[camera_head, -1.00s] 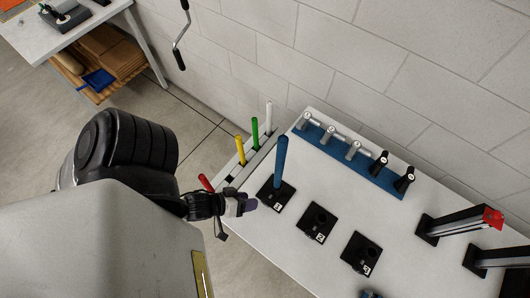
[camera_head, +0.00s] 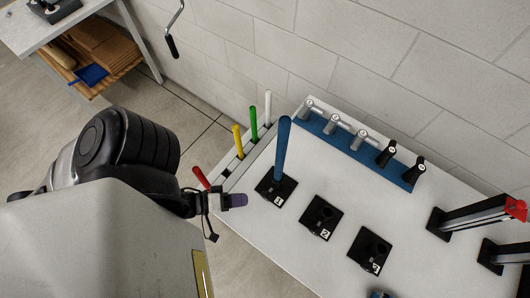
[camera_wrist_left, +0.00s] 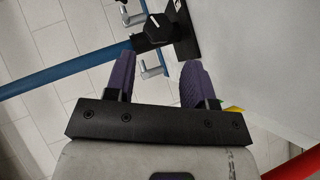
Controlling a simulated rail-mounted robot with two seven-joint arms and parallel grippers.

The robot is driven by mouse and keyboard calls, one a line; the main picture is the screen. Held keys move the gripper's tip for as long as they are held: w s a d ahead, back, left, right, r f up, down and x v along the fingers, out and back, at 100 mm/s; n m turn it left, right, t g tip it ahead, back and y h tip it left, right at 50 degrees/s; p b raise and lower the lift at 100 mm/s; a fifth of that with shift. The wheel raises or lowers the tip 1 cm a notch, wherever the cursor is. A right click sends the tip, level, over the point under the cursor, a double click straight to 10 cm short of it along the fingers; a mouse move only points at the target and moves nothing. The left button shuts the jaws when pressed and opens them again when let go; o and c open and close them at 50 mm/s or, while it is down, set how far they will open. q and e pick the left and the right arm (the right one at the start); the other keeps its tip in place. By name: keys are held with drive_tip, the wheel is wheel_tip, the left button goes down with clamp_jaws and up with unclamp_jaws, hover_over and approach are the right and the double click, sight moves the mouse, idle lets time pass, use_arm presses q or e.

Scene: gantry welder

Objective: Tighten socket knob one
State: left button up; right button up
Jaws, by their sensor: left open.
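Socket one (camera_head: 289,187), a black block with a white "1" label, stands at the table's left end with a blue rod (camera_head: 283,150) upright in it. In the left wrist view the rod (camera_wrist_left: 70,69) runs in from the left to the socket, and the black knob (camera_wrist_left: 157,30) shows beyond my fingertips. My left gripper (camera_head: 240,200) is left of socket one, apart from it. Its purple fingers (camera_wrist_left: 157,74) are spread, with nothing between them; the knob lies ahead of the gap. In the head view the knob is too small to make out clearly. My right gripper is out of view.
Sockets two (camera_head: 321,218) and three (camera_head: 370,250) stand empty to the right on the white table (camera_head: 300,255). Red (camera_head: 200,177), yellow, green and white rods stand in a rack at the left edge. A blue rail (camera_head: 345,145) with several handles lies at the back.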

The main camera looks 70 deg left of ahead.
sight(264, 197)
use_arm(q)
drive_tip(key=x, duration=0.7)
drive_tip(key=shift+w, duration=0.15)
drive_tip(key=shift+x, duration=0.8)
drive_tip(key=c, duration=0.7)
drive_tip(key=shift+o, duration=0.2)
drive_tip(key=shift+r+p, duration=0.2)
drive_tip(key=shift+p, duration=0.2)
drive_tip(key=m+g+y+p, duration=0.1)
drive_tip(key=p, duration=0.4)
drive_tip(key=m+g+y+p, duration=0.1)
drive_tip(key=g+p, duration=0.1)
drive_tip(key=p, duration=0.3)
drive_tip(key=shift+w+d+r+p, duration=0.1)
drive_tip(key=shift+r+p, duration=0.1)
drive_tip(key=shift+p, duration=0.2)
drive_tip(key=shift+f+m+g+y+p, duration=0.15)
drive_tip(key=shift+m+g+y+p, duration=0.3)
drive_tip(key=shift+p, duration=0.45)
drive_tip(key=shift+f+m+p, duration=0.1)
drive_tip(key=shift+m+p, duration=0.15)
drive_tip(key=shift+p, duration=0.05)
